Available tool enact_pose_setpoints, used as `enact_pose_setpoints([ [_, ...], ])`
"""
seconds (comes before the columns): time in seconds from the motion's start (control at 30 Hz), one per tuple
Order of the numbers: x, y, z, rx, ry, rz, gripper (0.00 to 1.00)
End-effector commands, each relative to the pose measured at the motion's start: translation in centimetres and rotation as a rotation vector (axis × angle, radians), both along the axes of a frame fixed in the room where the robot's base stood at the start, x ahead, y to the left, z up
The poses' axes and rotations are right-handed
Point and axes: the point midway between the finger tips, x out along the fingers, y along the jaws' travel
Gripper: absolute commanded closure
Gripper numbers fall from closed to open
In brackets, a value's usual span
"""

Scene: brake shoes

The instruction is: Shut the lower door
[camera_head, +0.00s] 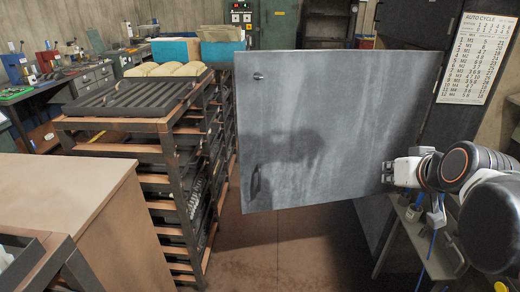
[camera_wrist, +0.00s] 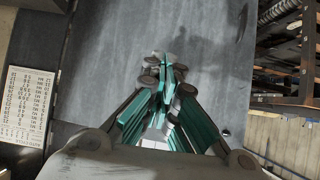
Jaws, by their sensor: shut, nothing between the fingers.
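A large grey metal door (camera_head: 325,120) stands open across the middle of the head view, with a round lock at its upper left and a dark handle (camera_head: 255,182) at its lower left. Another grey panel (camera_head: 372,222) shows below its right end; I cannot tell whether that is the lower door. My gripper (camera_head: 386,172) is shut and empty at the large door's lower right part. In the wrist view my teal-padded gripper fingers (camera_wrist: 167,64) are together over the grey door surface (camera_wrist: 120,50). I cannot tell whether they touch it.
A rack (camera_head: 165,125) with a ribbed tray and pale brake shoes stands left of the door. A brown cabinet (camera_head: 75,205) is at the front left. Brown floor (camera_head: 290,245) is clear below the door.

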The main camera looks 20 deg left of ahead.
Motion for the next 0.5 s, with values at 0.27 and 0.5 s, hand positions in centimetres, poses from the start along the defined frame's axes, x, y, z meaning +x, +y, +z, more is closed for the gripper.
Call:
enact_pose_setpoints([
  [0.27, 10.8, 5.1, 0.1, 0.031, -0.168, 0.077, 1.0],
  [0.5, 16.6, 14.1, -1.3, 0.325, -0.263, 0.071, 1.0],
])
